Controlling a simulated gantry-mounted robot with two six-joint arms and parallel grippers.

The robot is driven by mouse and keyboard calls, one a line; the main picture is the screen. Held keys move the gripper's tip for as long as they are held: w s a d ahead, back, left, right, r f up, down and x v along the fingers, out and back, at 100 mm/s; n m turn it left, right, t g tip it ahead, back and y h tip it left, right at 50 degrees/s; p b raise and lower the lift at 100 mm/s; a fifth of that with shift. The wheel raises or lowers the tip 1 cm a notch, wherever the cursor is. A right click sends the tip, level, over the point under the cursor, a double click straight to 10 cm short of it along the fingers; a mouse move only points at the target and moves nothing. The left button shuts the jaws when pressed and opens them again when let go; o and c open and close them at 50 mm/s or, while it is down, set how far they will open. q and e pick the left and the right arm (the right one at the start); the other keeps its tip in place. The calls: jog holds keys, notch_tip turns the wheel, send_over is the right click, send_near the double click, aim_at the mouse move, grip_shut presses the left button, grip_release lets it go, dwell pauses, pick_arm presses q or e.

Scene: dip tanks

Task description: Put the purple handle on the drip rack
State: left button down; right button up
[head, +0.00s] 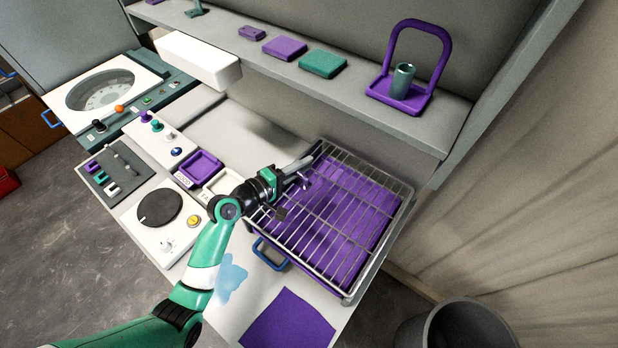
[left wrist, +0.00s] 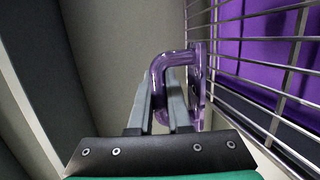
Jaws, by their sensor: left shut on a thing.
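The purple handle (left wrist: 163,66) is a glossy bent bar with a flat plate along its right side. It sits between the fingers of my left gripper (left wrist: 158,98), which is shut on it. In the head view my left gripper (head: 300,166) is over the left back part of the drip rack (head: 382,170), a wire grid above a purple tray. In the left wrist view the handle's plate is close beside the rack wires (left wrist: 249,124); I cannot tell whether it touches them. The handle is mostly hidden by the gripper in the head view. My right gripper is not in view.
A shelf (head: 350,110) runs behind the rack, with a purple carrier (head: 447,62) and flat purple and green blocks. A blue handle (head: 270,254) sticks out at the rack's front. A purple cloth (head: 288,322) lies in front. A grey bin (head: 455,325) stands lower right.

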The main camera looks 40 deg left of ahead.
aim_at(308, 173)
pick_arm(q)
jog(key=f, duration=0.1)
jog(key=w+f, duration=0.1)
jog(key=w+f+b, duration=0.1)
jog(key=shift+a, duration=0.35)
jog(key=shift+w+a+f, duration=0.1)
jog(key=shift+w, duration=0.05)
jog(key=shift+w+f+b, duration=0.2)
jog(key=shift+f+b, duration=0.7)
jog(key=shift+f, duration=0.9)
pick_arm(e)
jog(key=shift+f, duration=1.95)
pick_arm(q)
jog(key=shift+f, duration=0.1)
jog(key=c, duration=1.3)
grip_release()
jog(key=shift+f, duration=0.1)
jog(key=shift+o, duration=0.8)
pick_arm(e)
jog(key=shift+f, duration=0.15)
